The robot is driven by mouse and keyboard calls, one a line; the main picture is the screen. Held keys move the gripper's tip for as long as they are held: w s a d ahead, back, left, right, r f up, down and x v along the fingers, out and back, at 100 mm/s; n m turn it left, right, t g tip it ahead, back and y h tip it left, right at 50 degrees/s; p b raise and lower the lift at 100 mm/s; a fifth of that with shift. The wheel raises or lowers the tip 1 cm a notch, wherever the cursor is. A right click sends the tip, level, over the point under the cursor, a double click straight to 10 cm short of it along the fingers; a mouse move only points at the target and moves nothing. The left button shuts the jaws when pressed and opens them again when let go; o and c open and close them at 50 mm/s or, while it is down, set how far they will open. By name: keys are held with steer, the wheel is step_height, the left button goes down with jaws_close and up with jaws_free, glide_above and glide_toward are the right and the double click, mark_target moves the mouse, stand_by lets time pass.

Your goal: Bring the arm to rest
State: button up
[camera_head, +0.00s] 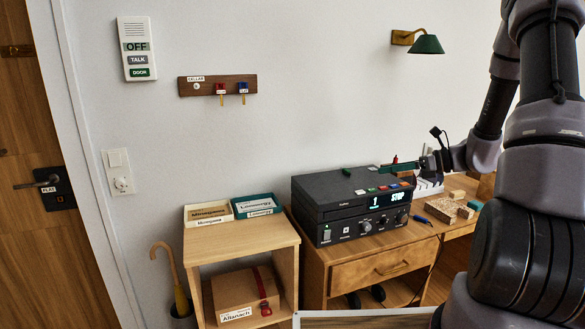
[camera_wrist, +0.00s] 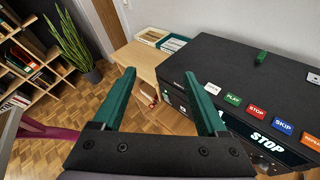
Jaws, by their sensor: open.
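My gripper (camera_wrist: 162,78) is open and empty in the wrist view, its two green fingers spread with the floor and a low wooden shelf unit visible beyond. In the head view my gripper (camera_head: 393,168) is at the end of my arm, which reaches in from the right. It appears close to the right rear of the black player (camera_head: 335,217). The player also shows in the wrist view (camera_wrist: 222,62), to the right of the fingers. Its lit display reads STOP. I cannot tell the exact gap between fingers and player.
The player stands on a wooden desk (camera_head: 372,270) with wooden blocks (camera_head: 442,209) and a blue pen-like item (camera_head: 421,219). A shelf unit (camera_head: 241,241) holds two labelled trays. A green wall lamp (camera_head: 427,44) hangs above. A potted plant (camera_wrist: 75,45) and bookshelf (camera_wrist: 22,65) stand left.

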steer(key=s+a+r+n+g+h, duration=0.4)
steer(key=s+a+r+n+h, duration=0.2)
steer(key=s+r+n, duration=0.65)
steer(key=s+d+r+n+t+h, duration=0.2)
steer(key=s+r+n+t+h, duration=0.3)
steer(key=s+r+n, duration=0.3)
steer(key=s+n, duration=0.1)
steer(key=s, duration=0.1)
steer(key=shift+s+d+t, duration=0.25)
steer(key=shift+s+t, duration=0.05)
steer(key=shift+s, duration=0.05)
